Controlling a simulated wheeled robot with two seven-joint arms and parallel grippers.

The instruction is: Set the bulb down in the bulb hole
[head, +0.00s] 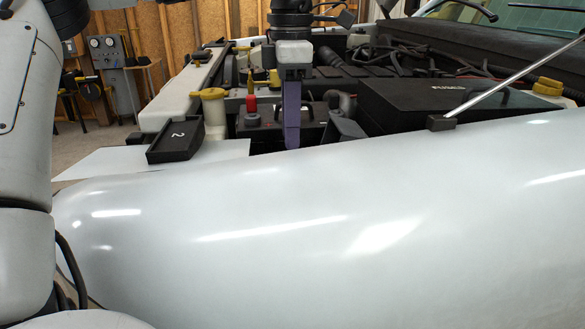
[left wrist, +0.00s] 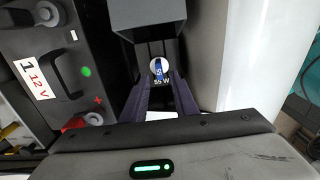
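My left gripper (head: 291,140) points straight down into the engine bay, just behind the near fender. In the left wrist view its two dark purple fingers (left wrist: 162,90) stand on either side of the bulb (left wrist: 159,66), a pale round piece with a blue mark and the label "55 W". The fingers appear closed against its sides. The fender hides the fingertips and bulb in the head view. A dark box-like housing lies just beyond the bulb in the wrist view. I cannot make out the bulb hole. My right gripper is not in view.
A 12 V battery (left wrist: 42,68) with a red terminal stands left of the fingers. The pale fender (head: 300,215) runs across the front. A black tray marked 2 (head: 176,140) sits at left. A black box (head: 440,100) and a silver rod (head: 515,75) are at right.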

